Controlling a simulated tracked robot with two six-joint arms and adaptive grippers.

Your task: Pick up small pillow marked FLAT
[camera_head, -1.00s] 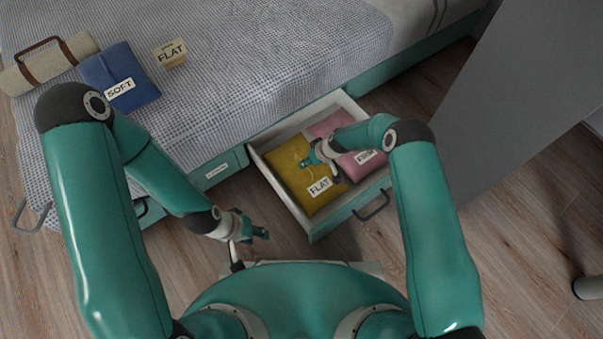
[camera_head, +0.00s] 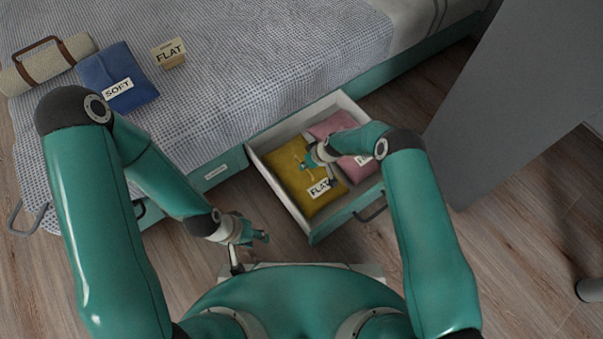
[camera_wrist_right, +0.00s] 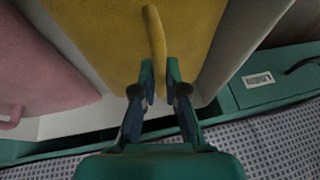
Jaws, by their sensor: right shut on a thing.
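The yellow pillow (camera_head: 285,171) with a FLAT label (camera_head: 320,188) lies in the open drawer, at its left side. My right gripper (camera_head: 308,164) is over this pillow. In the right wrist view, the yellow pillow (camera_wrist_right: 110,30) has a raised yellow loop (camera_wrist_right: 155,35), and my right gripper (camera_wrist_right: 160,72) is shut on that loop. The pillow still lies low in the drawer. My left gripper (camera_head: 258,237) hangs empty in front of the drawer, over the floor; its finger gap is too small to make out.
A pink pillow (camera_head: 331,125) lies beside the yellow one in the drawer (camera_head: 312,227). On the bed are a blue pillow marked SOFT (camera_head: 135,91), a FLAT sign (camera_head: 168,54) and a strapped beige roll (camera_head: 75,50). A grey panel (camera_head: 510,100) stands at right.

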